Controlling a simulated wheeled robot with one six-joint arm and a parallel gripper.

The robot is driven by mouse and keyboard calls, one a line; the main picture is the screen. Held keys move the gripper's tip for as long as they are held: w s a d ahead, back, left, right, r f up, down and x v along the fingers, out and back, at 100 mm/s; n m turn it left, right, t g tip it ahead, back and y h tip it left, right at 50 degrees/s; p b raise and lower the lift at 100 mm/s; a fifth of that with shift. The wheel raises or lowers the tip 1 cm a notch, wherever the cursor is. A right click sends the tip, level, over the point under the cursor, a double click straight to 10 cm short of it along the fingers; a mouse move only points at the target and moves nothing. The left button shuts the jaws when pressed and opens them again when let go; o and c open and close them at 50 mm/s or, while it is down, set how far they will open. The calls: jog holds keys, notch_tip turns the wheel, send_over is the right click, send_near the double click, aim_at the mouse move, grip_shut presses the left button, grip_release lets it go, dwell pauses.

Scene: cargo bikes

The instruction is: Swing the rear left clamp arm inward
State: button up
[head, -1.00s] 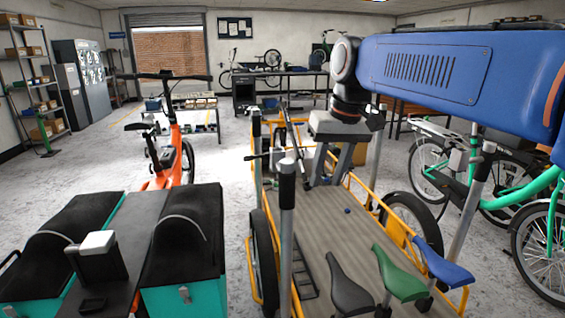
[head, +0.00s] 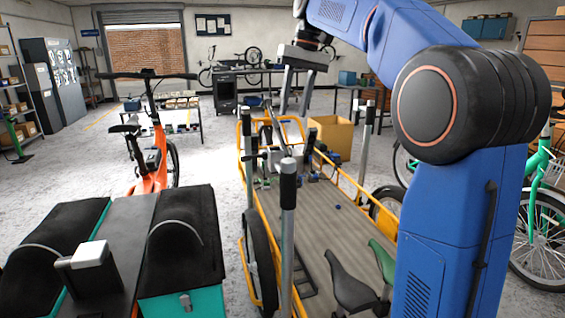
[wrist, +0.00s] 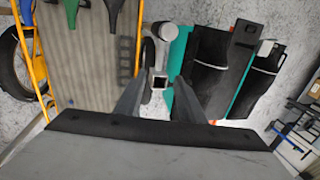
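The flat-bed cargo bike (head: 330,222) has a yellow frame and upright silver posts with black grips, which look like its clamp arms. The near left post (head: 288,225) stands upright at the bed's left edge, and a far left post (head: 248,165) stands behind it. A right post (head: 364,150) is farther back. My gripper (head: 295,112) is high over the far part of the bed, fingers apart and empty. In the wrist view my fingers (wrist: 158,100) frame a grey post-like part (wrist: 161,52) well beyond them; I cannot tell which post it is. My arm hides the bed's near right corner.
A black saddle (head: 352,292) and a green saddle (head: 382,260) are at the bed's near end. A teal box with a black lid (head: 188,240) stands close on the left. An orange bike (head: 155,160) is behind it. A cardboard box (head: 333,138) is beyond the bed.

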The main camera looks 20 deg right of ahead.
jog(key=a+f, duration=0.1)
jog(key=f, duration=0.4)
jog(key=a+f, duration=0.1)
jog(key=f, duration=0.5)
jog(key=a+f, duration=0.1)
jog(key=f, duration=0.4)
jog(key=shift+a+f, duration=0.15)
jog(key=shift+f, duration=0.15)
grip_shut()
